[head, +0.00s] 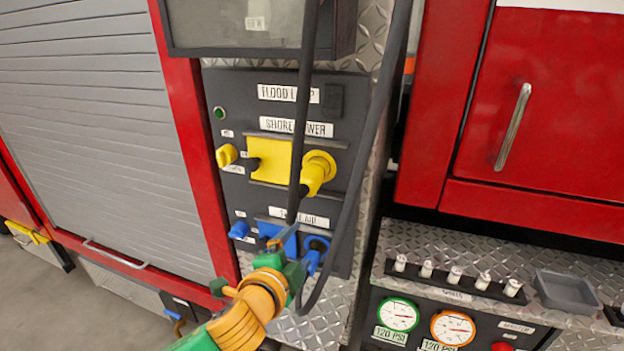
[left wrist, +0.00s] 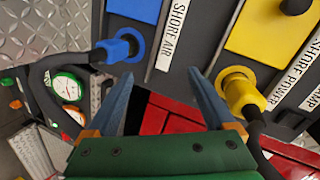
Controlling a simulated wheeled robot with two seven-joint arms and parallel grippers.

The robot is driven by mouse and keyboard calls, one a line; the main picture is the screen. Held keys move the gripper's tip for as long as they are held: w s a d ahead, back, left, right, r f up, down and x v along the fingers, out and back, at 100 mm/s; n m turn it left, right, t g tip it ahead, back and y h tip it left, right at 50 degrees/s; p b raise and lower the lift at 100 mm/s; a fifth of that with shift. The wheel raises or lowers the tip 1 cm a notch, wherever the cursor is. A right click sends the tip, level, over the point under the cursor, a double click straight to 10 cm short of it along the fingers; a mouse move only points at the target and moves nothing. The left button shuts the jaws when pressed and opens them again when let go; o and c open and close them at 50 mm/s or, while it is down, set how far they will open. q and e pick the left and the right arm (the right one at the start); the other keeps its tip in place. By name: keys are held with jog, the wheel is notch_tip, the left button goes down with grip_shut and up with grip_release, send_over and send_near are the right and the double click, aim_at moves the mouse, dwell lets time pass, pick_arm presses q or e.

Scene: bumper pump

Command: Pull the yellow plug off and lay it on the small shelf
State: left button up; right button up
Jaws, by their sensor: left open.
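In the left wrist view the yellow plug (left wrist: 240,90) is right of my right-hand finger, not between the fingers. My left gripper (head: 287,238) is open and empty, below the plug in the head view; its spread fingers show in the left wrist view (left wrist: 163,98). A diamond-plate ledge (head: 430,243) at the right may be the small shelf; I cannot be sure.
A blue plug (head: 313,254) on its own cable is close by my left gripper. Black cables hang down across the panel. On the ledge are several white knobs (head: 455,275) and a grey tray (head: 567,290). Red doors (head: 560,110) stand above it.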

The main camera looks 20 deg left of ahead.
aim_at(313, 174)
pick_arm(q)
jog(key=r+m+t, duration=0.1)
jog(key=r, duration=0.2)
jog(key=r+m+t, duration=0.1)
jog(key=r, duration=0.3)
jog(key=s+r+m+t, duration=0.1)
jog(key=r, duration=0.2)
jog(key=shift+d+r+m+h, duration=0.25)
jog(key=shift+r+m+h, duration=0.05)
jog(key=shift+r, duration=0.05)
jog(key=shift+w+a+r+m, duration=0.15)
jog(key=shift+r+m, duration=0.15)
jog(key=shift+r, duration=0.2)
jog(key=w, duration=0.9)
jog(key=shift+d, duration=0.25)
jog(key=shift+p, duration=0.55)
grip_shut()
